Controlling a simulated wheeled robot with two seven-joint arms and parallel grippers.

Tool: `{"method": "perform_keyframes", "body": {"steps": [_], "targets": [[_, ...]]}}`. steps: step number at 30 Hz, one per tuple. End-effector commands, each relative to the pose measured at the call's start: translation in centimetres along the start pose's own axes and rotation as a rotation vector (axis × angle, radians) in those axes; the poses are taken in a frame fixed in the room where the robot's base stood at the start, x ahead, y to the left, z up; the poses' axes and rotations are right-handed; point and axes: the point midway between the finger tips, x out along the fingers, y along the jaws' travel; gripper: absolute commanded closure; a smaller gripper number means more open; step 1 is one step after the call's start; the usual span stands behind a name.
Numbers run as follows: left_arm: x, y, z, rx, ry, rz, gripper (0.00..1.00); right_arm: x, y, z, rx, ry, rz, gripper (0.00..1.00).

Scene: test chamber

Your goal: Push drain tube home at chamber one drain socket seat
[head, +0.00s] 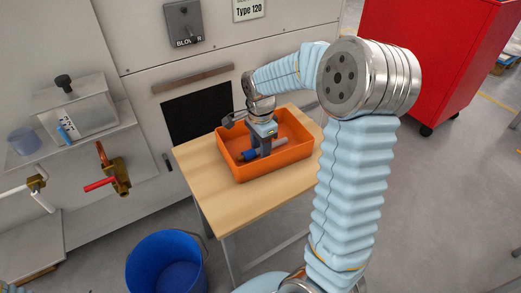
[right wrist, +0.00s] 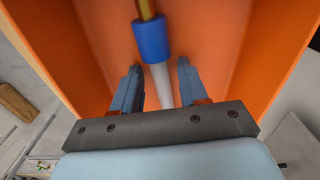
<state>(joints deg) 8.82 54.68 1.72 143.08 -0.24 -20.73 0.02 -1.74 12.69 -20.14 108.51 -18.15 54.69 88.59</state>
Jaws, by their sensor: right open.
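The drain tube, pale with a blue collar (head: 249,155) and a brass-coloured end, lies in the orange bin. In the right wrist view its blue collar (right wrist: 152,40) is just beyond my fingers and its pale part (right wrist: 161,85) runs between them. My right gripper (head: 262,150) reaches down into the bin over the tube. Its fingers (right wrist: 159,66) are open, one on each side of the pale part, with gaps visible. On the chamber wall at left are a brass valve with a red handle (head: 120,178) and a brass fitting with white pipe (head: 37,184); I cannot tell which is the socket seat. My left gripper is out of view.
The orange bin (head: 288,168) has raised walls and stands on a wooden table (head: 212,193). A blue bucket (head: 140,254) is on the floor before it. A red cabinet (head: 435,50) stands behind at right.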

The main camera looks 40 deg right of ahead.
Motion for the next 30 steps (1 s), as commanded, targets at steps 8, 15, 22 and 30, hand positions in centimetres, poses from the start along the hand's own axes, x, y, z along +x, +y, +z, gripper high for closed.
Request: {"method": "perform_keyframes", "body": {"steps": [8,15,22,30], "targets": [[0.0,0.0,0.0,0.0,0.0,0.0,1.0,-0.04,-0.01,0.0,0.0,0.0,0.0,1.0],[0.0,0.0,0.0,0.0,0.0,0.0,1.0,-0.05,-0.01,0.0,0.0,0.0,0.0,1.0],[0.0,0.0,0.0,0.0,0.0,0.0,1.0,-0.06,-0.02,0.0,0.0,0.0,-0.001,1.0],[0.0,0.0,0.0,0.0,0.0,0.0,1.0,-0.38,-0.06,0.01,0.0,0.0,-0.002,1.0]]}}
